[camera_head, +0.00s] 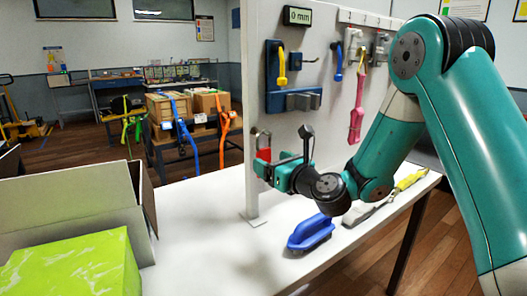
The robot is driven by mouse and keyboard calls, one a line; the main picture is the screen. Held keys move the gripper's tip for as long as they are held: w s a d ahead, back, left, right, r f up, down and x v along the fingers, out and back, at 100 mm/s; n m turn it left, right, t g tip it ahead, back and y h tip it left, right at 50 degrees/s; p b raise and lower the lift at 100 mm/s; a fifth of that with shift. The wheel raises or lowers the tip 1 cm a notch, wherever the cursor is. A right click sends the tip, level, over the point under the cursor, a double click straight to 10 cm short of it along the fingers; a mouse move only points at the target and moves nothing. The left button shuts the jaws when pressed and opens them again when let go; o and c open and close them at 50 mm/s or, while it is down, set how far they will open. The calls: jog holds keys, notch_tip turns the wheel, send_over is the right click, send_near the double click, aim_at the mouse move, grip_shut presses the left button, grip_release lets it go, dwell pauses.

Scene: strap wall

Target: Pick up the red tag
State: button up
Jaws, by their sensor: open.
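The red tag (264,155) is a small red piece low on the near left part of the white upright panel, just below a grey lock-like fitting (263,139). My gripper (266,168) is open, with its teal fingers pointing left at the tag's lower part. The fingers hide the tag's lower end. I cannot tell whether the tag is between the fingers or behind them, or whether they touch it.
The white panel (250,70) holds a blue bracket with a yellow strap (282,65), a blue strap (338,62) and a pink strap (357,110). On the white table (200,220) lie a blue handled block (311,232) and a yellow-handled tool (408,180). An open carton (75,205) stands left.

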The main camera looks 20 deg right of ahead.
aim_at(265, 152)
jog(key=p+x, duration=0.3)
jog(key=shift+w+d+r, duration=0.1)
jog(key=shift+w+r, duration=0.25)
jog(key=shift+w, duration=0.05)
jog(key=shift+w+f+p, duration=0.25)
jog(key=shift+w+p, duration=0.1)
jog(key=shift+w, duration=0.15)
jog(key=shift+c, duration=0.4)
jog(key=c, duration=1.2)
jog(key=shift+r+p, duration=0.3)
jog(key=shift+r, duration=0.3)
jog(key=shift+a+r+p, duration=0.2)
jog(key=shift+r+p, duration=0.4)
jog(key=shift+r, duration=0.6)
jog(key=b+v, duration=0.3)
jog(key=v, duration=0.1)
jog(key=b+v, duration=0.2)
jog(key=v, duration=0.2)
jog(key=f+b+v, duration=0.1)
jog(key=b+v, duration=0.2)
jog(key=v, duration=0.1)
jog(key=shift+s+d+b, duration=0.2)
jog(key=shift+b, duration=0.15)
jog(key=shift+c, duration=0.5)
jog(key=b+v, duration=0.3)
jog(key=b, duration=0.2)
jog(key=r+b+v, duration=0.1)
jog(key=b+v, duration=0.1)
jog(key=b, duration=0.1)
jog(key=shift+s, duration=0.35)
